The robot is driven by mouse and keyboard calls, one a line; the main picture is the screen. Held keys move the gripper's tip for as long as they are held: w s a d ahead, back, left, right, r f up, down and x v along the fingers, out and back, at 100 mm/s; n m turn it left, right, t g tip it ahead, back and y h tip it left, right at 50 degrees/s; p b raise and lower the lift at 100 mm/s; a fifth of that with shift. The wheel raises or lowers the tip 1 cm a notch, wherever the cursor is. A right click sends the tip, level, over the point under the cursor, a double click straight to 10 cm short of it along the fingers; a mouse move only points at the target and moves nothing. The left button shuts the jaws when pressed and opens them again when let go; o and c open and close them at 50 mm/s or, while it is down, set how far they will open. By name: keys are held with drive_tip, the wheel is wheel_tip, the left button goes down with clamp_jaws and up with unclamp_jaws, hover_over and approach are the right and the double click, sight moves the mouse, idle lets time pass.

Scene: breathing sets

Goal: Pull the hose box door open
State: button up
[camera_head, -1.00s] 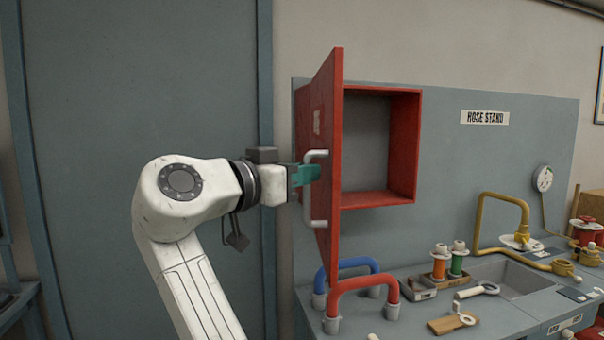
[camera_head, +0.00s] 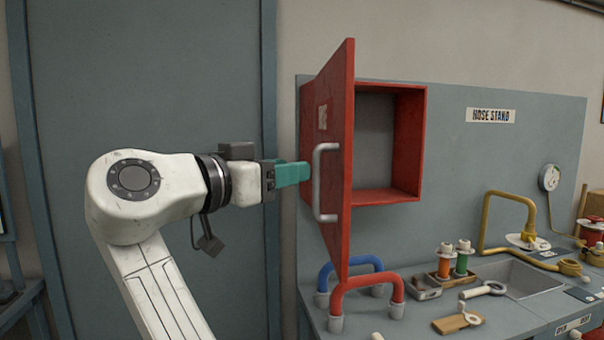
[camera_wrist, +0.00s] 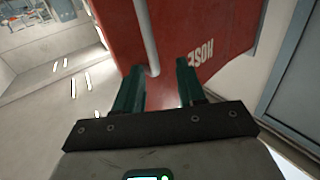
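The red hose box (camera_head: 408,145) is fixed to the grey panel and stands open, its grey inside showing. Its red door (camera_head: 338,230) is swung well out to the left. A light grey bar handle (camera_head: 318,183) is on the door's outer face. My gripper (camera_head: 308,172), with green fingers, is just left of the handle and looks apart from it. In the wrist view my gripper (camera_wrist: 158,85) has its two fingers spread with nothing between them. There the handle (camera_wrist: 147,40) lies beyond the fingertips, against the door (camera_wrist: 195,30).
Below the box, a blue hose (camera_head: 350,263) and a red hose (camera_head: 368,282) arch over the bench. Spools (camera_head: 452,262), a sink (camera_head: 515,277) and a yellow pipe (camera_head: 505,195) are to the right. A grey door (camera_head: 145,80) fills the left background.

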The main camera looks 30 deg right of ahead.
drive_tip(key=shift+b+v, duration=0.4)
drive_tip(key=shift+v, duration=2.25)
drive_tip(key=d+f+n+y, duration=0.2)
drive_tip(key=d+f+n, duration=0.1)
drive_tip(key=f, duration=0.8)
drive_tip(key=d+f+n+y, duration=0.2)
drive_tip(key=d+f+y, duration=0.1)
drive_tip(key=f, duration=0.7)
drive_tip(key=d+f+n+y, duration=0.2)
drive_tip(key=d+f+n, duration=0.1)
drive_tip(key=f, duration=0.8)
drive_tip(key=s+d+f+n+g+y, duration=0.1)
drive_tip(key=s+d+f+n+y, duration=0.1)
drive_tip(key=s+f, duration=0.55)
drive_tip(key=s+d+f+n+y, duration=0.15)
drive_tip(key=s+f, duration=0.25)
drive_tip(key=f, duration=0.6)
drive_tip(key=s+a+f+n+g+y, duration=0.1)
drive_tip(key=s+f+y, duration=0.2)
drive_tip(key=s, duration=0.8)
drive_tip(key=s+a+f+n+g+y, duration=0.2)
drive_tip(key=s+f+y, duration=0.1)
drive_tip(key=s+f, duration=0.5)
drive_tip(key=s, duration=0.3)
drive_tip(key=shift+s+f+y, duration=0.2)
drive_tip(key=shift+y, duration=0.15)
drive_tip(key=shift+d, duration=0.15)
